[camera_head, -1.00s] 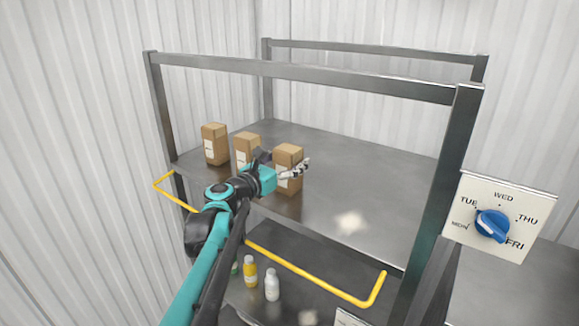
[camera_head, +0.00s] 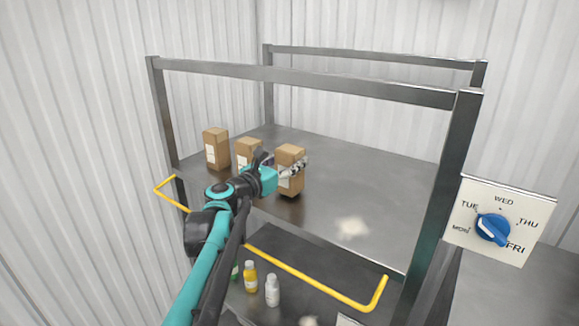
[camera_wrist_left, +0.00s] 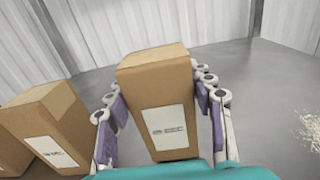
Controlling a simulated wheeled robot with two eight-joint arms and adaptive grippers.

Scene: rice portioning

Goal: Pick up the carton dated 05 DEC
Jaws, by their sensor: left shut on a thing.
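Three brown cartons with white labels stand in a row on the upper grey shelf: a left carton (camera_head: 216,148), a middle carton (camera_head: 248,150) and a right carton (camera_head: 291,160). My left gripper (camera_head: 290,170) is shut on the right carton, which also shows in the left wrist view (camera_wrist_left: 155,85) upright between the two fingers (camera_wrist_left: 160,110). Its label carries a date ending in what looks like DEC; the day is too blurred to read. Another carton (camera_wrist_left: 50,120) beside it has a blurred label too. The carton's base is partly hidden by my gripper. My right gripper is not in view.
A metal frame (camera_head: 300,75) surrounds the shelf (camera_head: 370,190), which is clear to the right apart from a pale patch (camera_head: 352,227). A yellow rail (camera_head: 310,276) runs in front. Bottles (camera_head: 272,290) stand below. A day dial (camera_head: 492,229) is at the right.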

